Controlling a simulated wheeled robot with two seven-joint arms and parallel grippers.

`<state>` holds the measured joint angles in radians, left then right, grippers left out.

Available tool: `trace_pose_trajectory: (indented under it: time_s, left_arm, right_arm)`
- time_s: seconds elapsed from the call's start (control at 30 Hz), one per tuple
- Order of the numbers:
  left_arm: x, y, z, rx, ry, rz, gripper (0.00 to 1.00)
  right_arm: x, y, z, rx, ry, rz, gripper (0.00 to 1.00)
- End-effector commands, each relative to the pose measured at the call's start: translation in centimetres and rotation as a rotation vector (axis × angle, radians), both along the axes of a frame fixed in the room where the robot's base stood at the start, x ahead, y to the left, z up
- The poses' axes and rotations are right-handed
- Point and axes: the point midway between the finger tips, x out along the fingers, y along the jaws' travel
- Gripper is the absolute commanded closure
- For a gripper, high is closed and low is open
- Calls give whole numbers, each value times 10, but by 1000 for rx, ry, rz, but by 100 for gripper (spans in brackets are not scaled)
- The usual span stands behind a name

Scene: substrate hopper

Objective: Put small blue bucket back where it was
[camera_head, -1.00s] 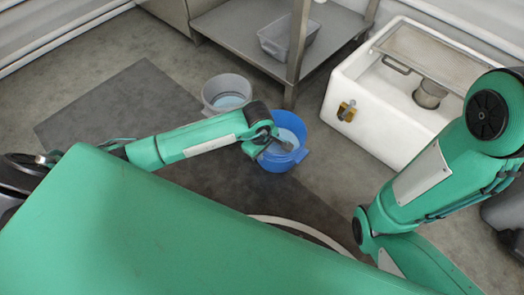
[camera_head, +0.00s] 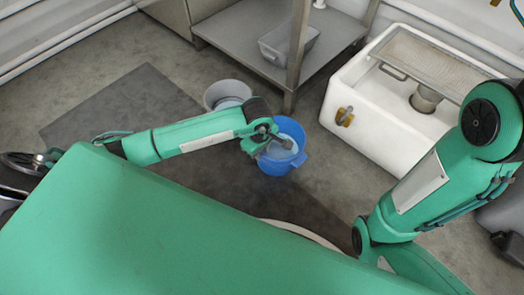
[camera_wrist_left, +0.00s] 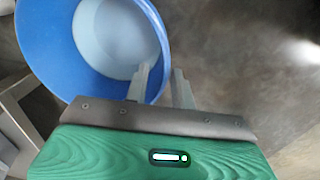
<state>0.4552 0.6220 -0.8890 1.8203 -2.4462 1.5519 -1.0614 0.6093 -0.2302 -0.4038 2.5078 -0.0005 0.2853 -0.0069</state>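The small blue bucket (camera_head: 271,167) stands upright on the floor in front of the metal shelf, with pale contents inside. My left gripper (camera_head: 290,142) is over its rim in the head view. In the left wrist view, the blue bucket (camera_wrist_left: 45,45) fills the upper left. The two fingers of the left gripper (camera_wrist_left: 165,82) are a little apart there, one over the bucket's inside and the other beyond its rim. I cannot tell whether either touches the wall. My right arm is at the right, and its gripper is out of view.
A grey bucket (camera_head: 213,90) stands close behind the blue one, to the left. A metal shelf (camera_head: 238,33) holds a grey bin (camera_head: 290,45). A white basin (camera_head: 375,132) stands at the right. A dark mat (camera_head: 110,110) lies clear at the left.

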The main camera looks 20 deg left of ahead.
Motion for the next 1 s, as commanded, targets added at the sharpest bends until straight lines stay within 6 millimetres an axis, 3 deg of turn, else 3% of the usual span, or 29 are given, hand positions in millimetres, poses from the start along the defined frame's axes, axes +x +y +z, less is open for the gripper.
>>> trace_pose_trajectory:
  time_s: [0.03,0.1,0.4,1.0]
  left_arm:
    - [-1,1,16,2,0,-1,75]
    - [-2,1,29,1,1,-1,75]
    - [-5,2,68,0,0,-2,75]
    - [-6,2,75,0,1,0,75]
  right_arm:
    - [2,0,10,-4,3,-5,100]
    - [3,-1,15,-11,3,-8,100]
    - [9,-3,30,-24,11,-14,100]
    - [12,-3,30,-29,22,-18,100]
